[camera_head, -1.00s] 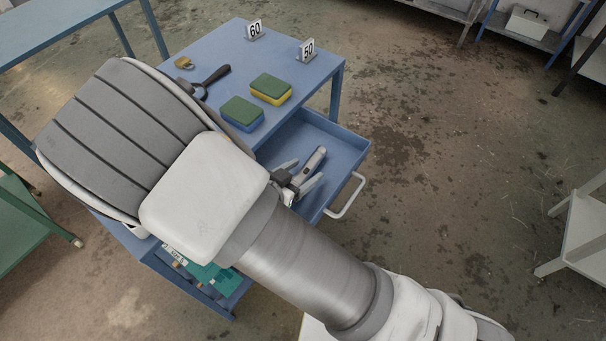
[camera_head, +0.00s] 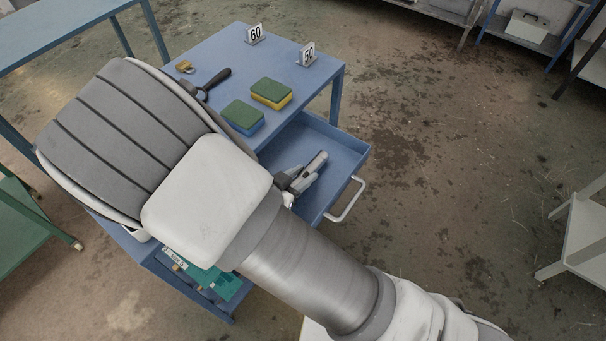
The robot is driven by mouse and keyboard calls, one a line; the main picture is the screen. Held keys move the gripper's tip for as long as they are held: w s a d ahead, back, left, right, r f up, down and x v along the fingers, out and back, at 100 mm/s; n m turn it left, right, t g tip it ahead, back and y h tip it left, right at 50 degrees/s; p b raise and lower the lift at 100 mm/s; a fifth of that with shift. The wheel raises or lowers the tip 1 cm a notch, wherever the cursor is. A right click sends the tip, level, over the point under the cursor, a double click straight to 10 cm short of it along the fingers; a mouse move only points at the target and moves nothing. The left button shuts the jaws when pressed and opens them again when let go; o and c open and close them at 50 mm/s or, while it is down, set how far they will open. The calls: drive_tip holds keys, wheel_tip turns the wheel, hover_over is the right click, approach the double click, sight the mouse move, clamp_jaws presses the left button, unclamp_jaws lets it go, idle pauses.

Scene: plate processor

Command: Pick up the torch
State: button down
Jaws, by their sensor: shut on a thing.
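The torch (camera_head: 317,160) is a small grey and dark cylinder in the open blue drawer (camera_head: 345,150). My gripper (camera_head: 308,174) is at the drawer, with its fingers closed around the torch. The torch's far end sticks out past the fingers. My arm hides the near part of the drawer and part of the gripper. I cannot tell whether the torch still touches the drawer floor.
The blue table (camera_head: 215,60) above the drawer holds two sponges, one (camera_head: 271,93) green and yellow, one (camera_head: 243,116) green and blue. A black-handled tool (camera_head: 217,78), a padlock (camera_head: 184,66) and number signs 60 (camera_head: 254,34) and 50 (camera_head: 307,53) also stand there. The drawer handle (camera_head: 346,203) juts out.

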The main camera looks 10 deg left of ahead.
sight(303, 175)
drive_tip(key=shift+r, duration=0.5)
wheel_tip(303, 175, up, 3)
drive_tip(key=shift+f+p, duration=0.2)
drive_tip(key=shift+p, duration=0.35)
drive_tip(key=s+d+r+p, duration=0.2)
drive_tip(key=d+r+p, duration=0.5)
drive_tip(key=d+p, duration=0.2)
drive_tip(key=shift+s+d+r+p, duration=0.15)
drive_tip(key=shift+s+d+p, duration=0.2)
drive_tip(key=shift+d, duration=0.7)
drive_tip(key=shift+d, duration=0.1)
